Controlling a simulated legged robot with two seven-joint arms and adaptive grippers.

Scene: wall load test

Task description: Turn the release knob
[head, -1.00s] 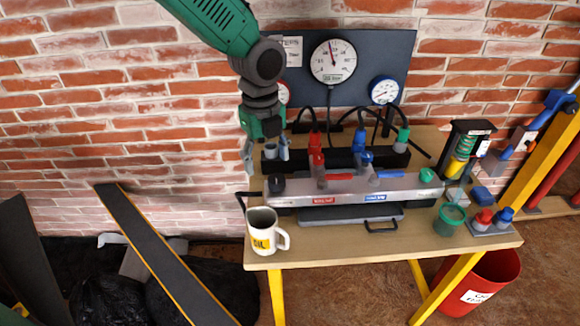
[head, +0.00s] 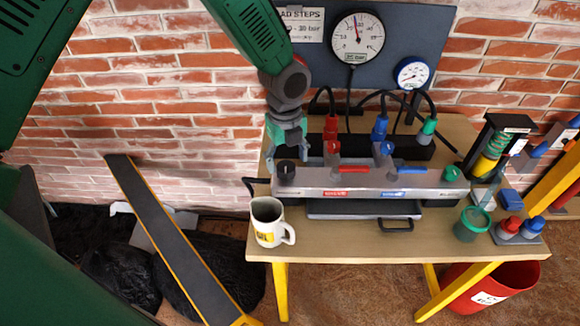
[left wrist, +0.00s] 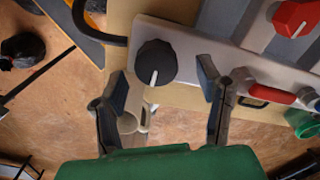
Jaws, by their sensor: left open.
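The release knob appears to be the black round knob (head: 286,170) at the left end of the grey manifold bar (head: 372,180) on the table. In the left wrist view the black knob (left wrist: 156,62) has a white pointer line and sits beyond my fingertips, roughly between them. My left gripper (left wrist: 168,90) is open and empty, with a finger on each side of the knob's line. In the head view my left gripper (head: 287,150) is just above and behind the knob, its fingers partly hidden. My right gripper is not in view.
Red (head: 350,169) and blue (head: 405,170) lever handles and a green knob (head: 452,173) are on the bar. A white mug (head: 268,222) stands in front of the knob. Pressure gauges (head: 357,40) hang on the panel behind. A green cup (head: 471,224) stands at right.

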